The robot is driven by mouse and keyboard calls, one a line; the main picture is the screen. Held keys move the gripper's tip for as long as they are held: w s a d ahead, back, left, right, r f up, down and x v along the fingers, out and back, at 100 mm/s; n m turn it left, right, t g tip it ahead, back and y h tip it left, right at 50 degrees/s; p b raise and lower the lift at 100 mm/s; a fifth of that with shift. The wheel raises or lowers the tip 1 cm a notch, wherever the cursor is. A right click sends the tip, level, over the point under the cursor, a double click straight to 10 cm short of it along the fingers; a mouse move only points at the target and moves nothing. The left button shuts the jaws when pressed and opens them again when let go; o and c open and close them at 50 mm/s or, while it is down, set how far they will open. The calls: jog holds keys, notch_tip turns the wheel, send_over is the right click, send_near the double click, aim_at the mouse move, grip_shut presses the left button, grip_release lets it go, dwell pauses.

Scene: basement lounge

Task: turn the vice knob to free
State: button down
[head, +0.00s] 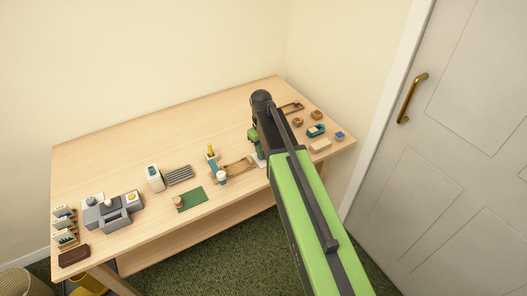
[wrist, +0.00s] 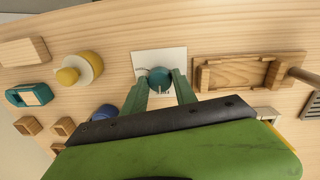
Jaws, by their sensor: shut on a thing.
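A round teal knob (wrist: 160,74) sits on a pale square plate (wrist: 174,55) on the table, in the wrist view. My gripper (wrist: 160,84) reaches down to it with one green finger on each side, shut on the knob. In the head view my arm hides the knob, and only the plate's edge (head: 259,160) shows.
A yellow-and-cream round piece (wrist: 82,70), a teal holder (wrist: 29,95) and small wooden boxes (wrist: 28,126) stand left of the plate in the wrist view. A blue round thing (wrist: 104,112) is near my gripper. The table's back left (head: 130,145) is clear.

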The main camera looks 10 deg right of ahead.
jog(key=shift+n, duration=0.5)
jog(key=c, duration=1)
grip_release()
jog(key=shift+r, duration=0.1)
notch_tip(320, 180, up, 17)
jog(key=a+p, duration=0.1)
jog(key=p, duration=1.6)
jog(key=shift+s, duration=0.25)
